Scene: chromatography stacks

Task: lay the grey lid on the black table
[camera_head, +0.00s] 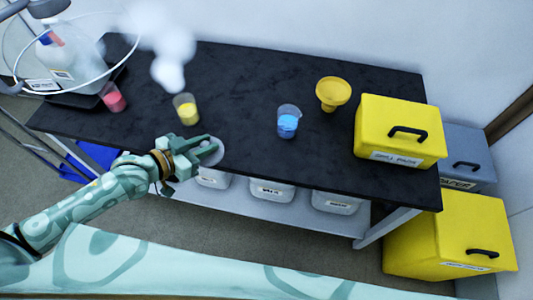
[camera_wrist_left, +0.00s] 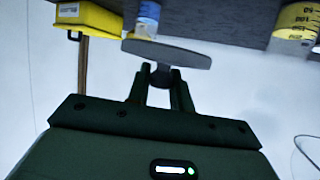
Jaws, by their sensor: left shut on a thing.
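The grey lid (camera_wrist_left: 183,55) is a flat round disc with a knob, seen nearly edge-on in the left wrist view. My left gripper (camera_wrist_left: 161,80) is shut on its knob. In the head view the lid (camera_head: 215,156) is partly hidden behind my left gripper (camera_head: 200,147), at the front edge of the black table (camera_head: 240,85). I cannot tell whether the lid touches the table. My right gripper is not in view.
On the table stand a beaker of yellow liquid (camera_head: 187,112), a beaker of blue liquid (camera_head: 288,122), a red one (camera_head: 114,99), a yellow funnel (camera_head: 333,92) and a yellow box (camera_head: 400,125). Grey-white bins (camera_head: 272,190) sit below. The table's middle front is clear.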

